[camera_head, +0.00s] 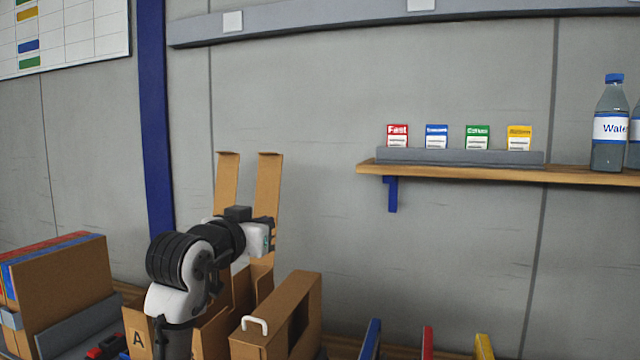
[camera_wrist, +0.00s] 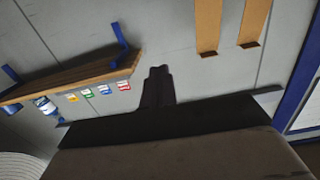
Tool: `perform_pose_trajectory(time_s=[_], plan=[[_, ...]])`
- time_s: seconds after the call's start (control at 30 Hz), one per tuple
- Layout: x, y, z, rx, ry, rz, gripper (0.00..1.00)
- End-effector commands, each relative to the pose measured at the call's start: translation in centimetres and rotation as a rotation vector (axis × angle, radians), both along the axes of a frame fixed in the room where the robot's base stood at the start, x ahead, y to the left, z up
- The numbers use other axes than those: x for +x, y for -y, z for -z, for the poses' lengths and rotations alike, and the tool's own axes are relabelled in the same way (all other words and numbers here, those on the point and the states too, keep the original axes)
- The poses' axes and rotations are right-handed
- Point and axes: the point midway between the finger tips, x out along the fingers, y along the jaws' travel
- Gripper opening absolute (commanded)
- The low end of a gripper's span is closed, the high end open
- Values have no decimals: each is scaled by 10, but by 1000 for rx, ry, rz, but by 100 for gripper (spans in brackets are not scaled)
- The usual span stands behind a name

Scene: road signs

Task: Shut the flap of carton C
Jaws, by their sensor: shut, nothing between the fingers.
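Brown cartons stand in a row at the bottom of the head view. The front one at the left bears the letter A (camera_head: 137,340). To its right is a brown carton with a white handle (camera_head: 255,325); no letter shows on it, so I cannot tell if it is carton C. Two tall brown flaps (camera_head: 227,180) (camera_head: 268,185) stand upright behind my arm; they also show upside down in the wrist view (camera_wrist: 208,25) (camera_wrist: 254,22). My gripper (camera_wrist: 158,72) is shut and empty, apart from these flaps in the wrist view. My arm hides parts of the cartons.
A wooden shelf (camera_head: 590,176) on the wall carries several small coloured cards (camera_head: 437,137) and water bottles (camera_head: 610,125). A large brown box (camera_head: 65,285) stands at the left. Blue, red and yellow upright pieces (camera_head: 428,342) stand at the bottom right.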

Motion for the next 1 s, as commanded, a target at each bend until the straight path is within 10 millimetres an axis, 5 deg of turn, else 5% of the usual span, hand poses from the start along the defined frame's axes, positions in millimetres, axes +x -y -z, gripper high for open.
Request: perform_pose_trajectory(time_s=[0.03,0.5,1.0], plan=[[-7,-2,24,-15,34,1,0],[-52,-21,112,-144,341,2,0],[-66,-27,167,-185,451,1,0]])
